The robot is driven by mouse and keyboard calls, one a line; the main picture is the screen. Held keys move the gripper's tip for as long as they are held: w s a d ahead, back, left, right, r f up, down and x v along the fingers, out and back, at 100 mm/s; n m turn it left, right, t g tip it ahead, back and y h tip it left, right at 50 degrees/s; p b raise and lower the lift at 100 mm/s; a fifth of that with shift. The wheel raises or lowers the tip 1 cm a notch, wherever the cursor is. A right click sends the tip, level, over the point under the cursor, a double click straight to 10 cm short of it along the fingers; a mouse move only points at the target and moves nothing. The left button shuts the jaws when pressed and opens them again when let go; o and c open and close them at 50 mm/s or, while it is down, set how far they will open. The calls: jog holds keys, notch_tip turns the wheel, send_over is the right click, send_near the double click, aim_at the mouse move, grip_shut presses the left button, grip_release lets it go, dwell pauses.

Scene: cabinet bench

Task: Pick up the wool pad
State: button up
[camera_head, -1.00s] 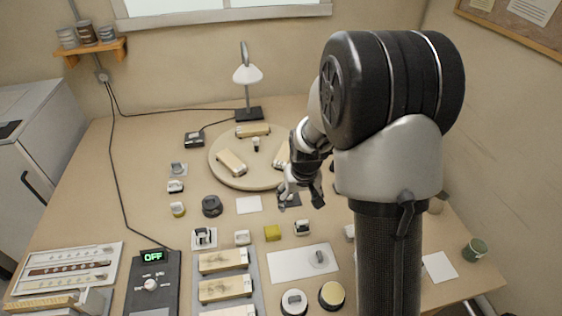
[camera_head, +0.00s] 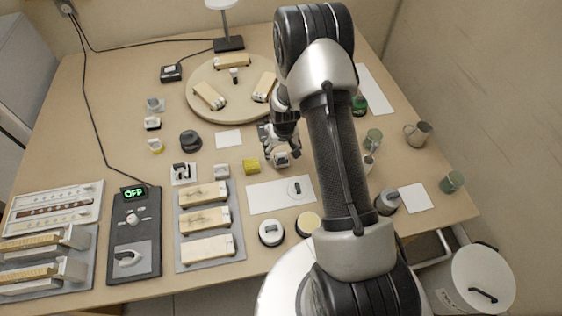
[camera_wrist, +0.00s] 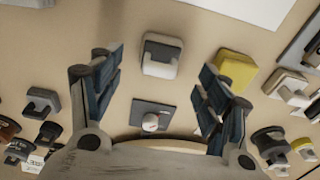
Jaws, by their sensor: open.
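No label marks the wool pad, so I cannot tell for sure which piece it is. The piece closest to my gripper is a small pale grey block with a dark-edged grip (camera_head: 281,160); it also shows in the wrist view as a pale block (camera_wrist: 162,62), upright on the table beyond the fingertips. My gripper (camera_head: 282,148) is pointed down over the bench just behind this block. In the wrist view my gripper (camera_wrist: 165,75) has its fingers spread wide, with nothing between them. A dark square plate with a round knob (camera_wrist: 151,118) lies between the finger bases in that view.
A yellow block (camera_head: 251,167) sits left of the pale block; it also shows in the wrist view (camera_wrist: 235,69). A white sheet (camera_head: 265,199) lies in front. A round board (camera_head: 230,110) with wooden blocks stands behind. Round pads (camera_head: 308,223) lie near the front edge.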

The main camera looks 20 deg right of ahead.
aim_at(281, 155)
jog(key=f+b, duration=0.1)
jog(key=f, duration=0.1)
jog(key=w+f+b, duration=0.1)
jog(key=f, duration=0.2)
jog(key=shift+d+f, duration=0.1)
jog(key=shift+f, duration=0.25)
jog(key=shift+r, duration=0.1)
jog(key=shift+c, duration=0.6)
jog(key=c, duration=0.9)
